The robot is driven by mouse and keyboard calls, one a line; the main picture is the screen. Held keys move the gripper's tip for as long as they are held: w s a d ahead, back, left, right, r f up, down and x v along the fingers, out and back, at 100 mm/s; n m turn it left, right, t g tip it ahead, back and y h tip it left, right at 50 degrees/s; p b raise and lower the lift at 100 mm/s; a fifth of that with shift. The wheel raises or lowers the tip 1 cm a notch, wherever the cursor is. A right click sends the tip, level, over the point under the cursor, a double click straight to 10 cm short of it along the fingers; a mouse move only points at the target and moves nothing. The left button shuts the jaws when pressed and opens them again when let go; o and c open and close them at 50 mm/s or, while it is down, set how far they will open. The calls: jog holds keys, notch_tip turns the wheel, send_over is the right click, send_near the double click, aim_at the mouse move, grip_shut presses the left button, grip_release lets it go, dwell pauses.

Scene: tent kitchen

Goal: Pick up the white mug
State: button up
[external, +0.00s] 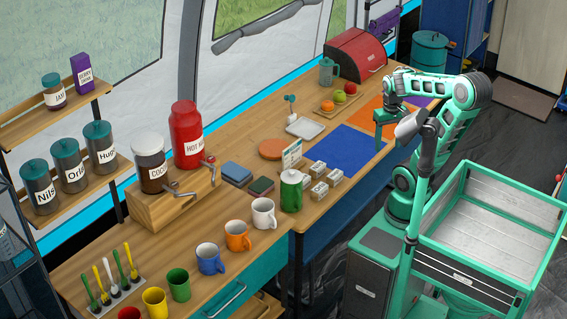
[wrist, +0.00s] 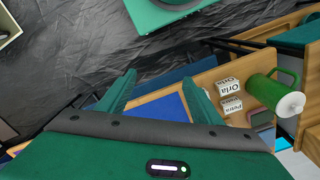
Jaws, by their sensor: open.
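The white mug (external: 263,213) stands upright on the wooden counter in the external view. It is at the right end of a row of mugs, just left of the green pitcher (external: 291,192). My gripper (external: 381,140) is well to the right and farther back, by the front edge of the counter near the blue mat. In the wrist view, my gripper (wrist: 163,94) has its two green fingers apart with nothing between them. The green pitcher (wrist: 268,91) shows there at the right; I cannot make out the white mug in that view.
Small white labelled boxes (external: 319,179) stand beside the pitcher. An orange mug (external: 237,236) is close to the white mug's left, with a blue-and-white mug (external: 210,259) beyond. The red dispenser (external: 187,137) stands behind. The blue mat (external: 350,145) is bare.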

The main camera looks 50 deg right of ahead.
jog(key=o, duration=0.4)
jog(key=shift+o, duration=0.2)
jog(key=w+a+n+t+h, duration=0.1)
jog(key=w+a+n, duration=0.4)
jog(key=w, duration=0.5)
jog(key=n+t+y, duration=0.3)
jog(key=n+y, duration=0.1)
jog(key=n, duration=0.5)
send_over(266, 217)
jog(key=d, duration=0.4)
notch_tip(266, 217, down, 2)
jog(key=f, duration=0.1)
jog(key=shift+d+x, duration=0.15)
jog(key=shift+x, duration=1.45)
jog(key=shift+d+x, duration=0.2)
jog(key=shift+x, duration=1.4)
jog(key=shift+d+x, duration=0.15)
jog(key=shift+x, duration=1.45)
